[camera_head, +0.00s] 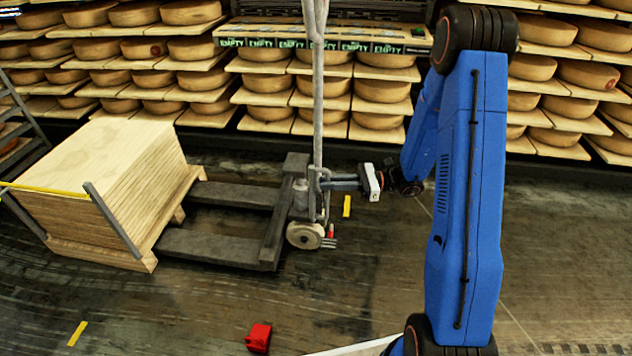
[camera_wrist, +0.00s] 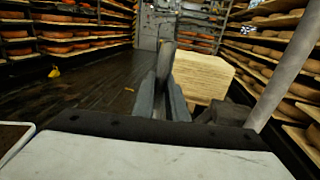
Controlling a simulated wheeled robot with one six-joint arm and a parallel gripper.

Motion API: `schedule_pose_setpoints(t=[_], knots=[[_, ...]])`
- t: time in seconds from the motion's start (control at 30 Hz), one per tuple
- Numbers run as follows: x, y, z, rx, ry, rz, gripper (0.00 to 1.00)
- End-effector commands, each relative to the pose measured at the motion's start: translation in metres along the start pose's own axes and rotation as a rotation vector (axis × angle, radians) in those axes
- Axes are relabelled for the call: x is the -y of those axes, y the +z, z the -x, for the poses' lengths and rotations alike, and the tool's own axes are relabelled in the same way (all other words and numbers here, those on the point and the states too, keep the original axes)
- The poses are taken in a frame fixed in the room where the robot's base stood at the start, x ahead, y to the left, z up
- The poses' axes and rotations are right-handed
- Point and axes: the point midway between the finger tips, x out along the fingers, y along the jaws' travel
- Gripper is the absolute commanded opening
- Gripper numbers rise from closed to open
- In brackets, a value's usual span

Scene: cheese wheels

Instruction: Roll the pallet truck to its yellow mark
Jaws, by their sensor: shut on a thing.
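The grey pallet truck (camera_head: 230,195) stands on the dark floor, with its forks pointing left toward a stack of pale wooden boards (camera_head: 115,175). Its tall pole (camera_head: 319,90) rises above a pale wheel. My gripper (camera_head: 325,181) reaches in from the right and is shut on the truck at the pole's lower part. In the wrist view, my gripper (camera_wrist: 166,98) closes around a grey upright part, and the pole (camera_wrist: 285,75) leans at right. One yellow mark (camera_head: 347,206) lies just right of the truck. Another yellow mark (camera_head: 77,333) lies at the lower left. I cannot tell which is the truck's.
Shelves of cheese wheels (camera_head: 380,91) line the back. A yellow strap (camera_head: 45,190) and grey posts border the board stack. A red object (camera_head: 258,338) lies on the floor at front. The floor between it and the truck is clear. A ladder-like frame (camera_head: 20,115) stands far left.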

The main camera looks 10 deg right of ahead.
Motion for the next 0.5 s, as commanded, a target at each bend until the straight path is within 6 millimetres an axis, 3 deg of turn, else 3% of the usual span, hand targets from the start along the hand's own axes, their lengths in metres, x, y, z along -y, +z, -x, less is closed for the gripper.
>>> schedule_pose_setpoints(t=[0.5], knots=[[-0.0061,-0.0006,0.0086,0.001,0.009,-0.005,0.0]])
